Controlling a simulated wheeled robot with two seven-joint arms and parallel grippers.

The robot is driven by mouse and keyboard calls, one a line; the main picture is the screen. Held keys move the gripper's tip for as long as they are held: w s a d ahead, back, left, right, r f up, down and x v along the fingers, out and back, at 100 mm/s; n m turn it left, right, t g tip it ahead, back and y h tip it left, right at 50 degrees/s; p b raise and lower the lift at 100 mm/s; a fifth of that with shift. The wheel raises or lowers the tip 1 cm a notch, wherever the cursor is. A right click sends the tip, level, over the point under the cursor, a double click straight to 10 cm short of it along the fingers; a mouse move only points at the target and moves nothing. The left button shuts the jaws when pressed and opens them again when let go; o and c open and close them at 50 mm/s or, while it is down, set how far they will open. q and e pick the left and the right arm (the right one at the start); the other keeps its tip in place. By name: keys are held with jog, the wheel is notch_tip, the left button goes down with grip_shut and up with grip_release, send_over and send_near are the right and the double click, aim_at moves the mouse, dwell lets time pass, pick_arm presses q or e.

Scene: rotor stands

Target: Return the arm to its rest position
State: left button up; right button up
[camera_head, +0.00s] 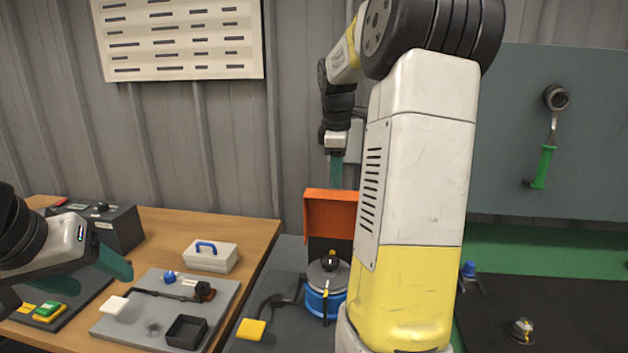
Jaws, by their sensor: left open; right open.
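My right arm (415,160) stands large in the middle of the view, with white and yellow links. It rises, then bends over at the top. Its gripper (337,170) points down in front of the wall, above an orange panel (330,211). Its teal fingers are partly hidden, and I see nothing held in them. My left gripper (98,278) comes in from the left edge over the wooden table, with teal fingers apart and empty.
The wooden table (255,235) carries a grey board (228,293), a white box with a blue handle (210,257) and a dark box (118,228). A blue round device (318,302) stands below the orange panel. A green-handled tool (543,166) hangs on the right panel.

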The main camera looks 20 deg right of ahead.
jog(key=shift+v, duration=0.75)
jog(key=shift+w, duration=0.1)
notch_tip(320, 180, up, 2)
jog(key=m+t, duration=0.1)
jog(key=m, duration=0.1)
send_over(322, 198)
jog(key=shift+y, duration=0.4)
jog(key=s+a+f+m+t+y, duration=0.2)
jog(key=s+a+f+m, duration=0.2)
jog(key=s+a+m, duration=0.5)
jog(key=s+a, duration=0.5)
jog(key=s, duration=0.4)
jog(key=shift+t+y, duration=0.4)
